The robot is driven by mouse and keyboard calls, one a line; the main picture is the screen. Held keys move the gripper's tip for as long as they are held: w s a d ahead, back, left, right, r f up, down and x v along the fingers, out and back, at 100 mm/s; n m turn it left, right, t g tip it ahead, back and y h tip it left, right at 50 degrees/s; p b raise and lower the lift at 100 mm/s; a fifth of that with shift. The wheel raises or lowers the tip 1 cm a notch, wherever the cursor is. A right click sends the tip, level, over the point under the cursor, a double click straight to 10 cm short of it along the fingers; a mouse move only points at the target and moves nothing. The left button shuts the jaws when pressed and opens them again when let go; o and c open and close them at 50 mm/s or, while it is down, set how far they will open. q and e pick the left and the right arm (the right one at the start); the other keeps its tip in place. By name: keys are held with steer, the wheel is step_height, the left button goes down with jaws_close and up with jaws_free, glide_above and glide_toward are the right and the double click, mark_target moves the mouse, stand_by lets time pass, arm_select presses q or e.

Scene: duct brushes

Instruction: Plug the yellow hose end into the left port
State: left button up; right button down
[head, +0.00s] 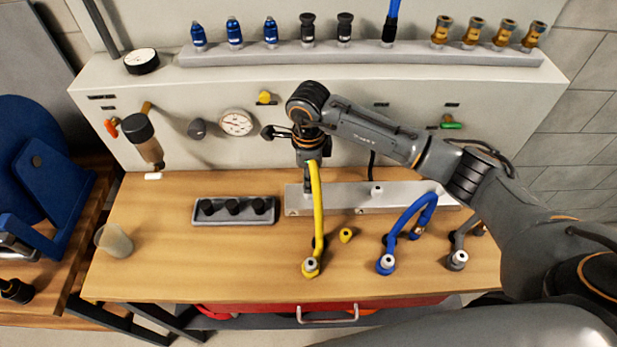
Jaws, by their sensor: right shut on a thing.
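The yellow hose (318,205) rises from a fitting at the front of the wooden bench. Its upper end is in my right gripper (309,158), which points down and is shut on it. The hose end is over the left part of the silver port bar (340,197). A grey piece shows below the fingers near the bar's left port. The gripper and hose hide that port, so I cannot tell whether the end is in it or above it. A middle port (376,190) stands free. My left gripper is not in view.
A blue hose (408,215) loops at the right, and a grey hose (461,240) stands beyond it. A small yellow part (346,235) and a dark tray (236,221) lie nearby. A cup (114,241) stands at the left. The bench's left front is clear.

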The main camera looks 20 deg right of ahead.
steer(key=shift+b, duration=0.55)
stand_by(1.4)
steer(key=shift+f+b, duration=0.5)
steer(key=c, duration=1.1)
jaws_free()
steer(key=shift+o, duration=0.2)
step_height(320, 180, up, 12)
steer(key=shift+r, duration=0.1)
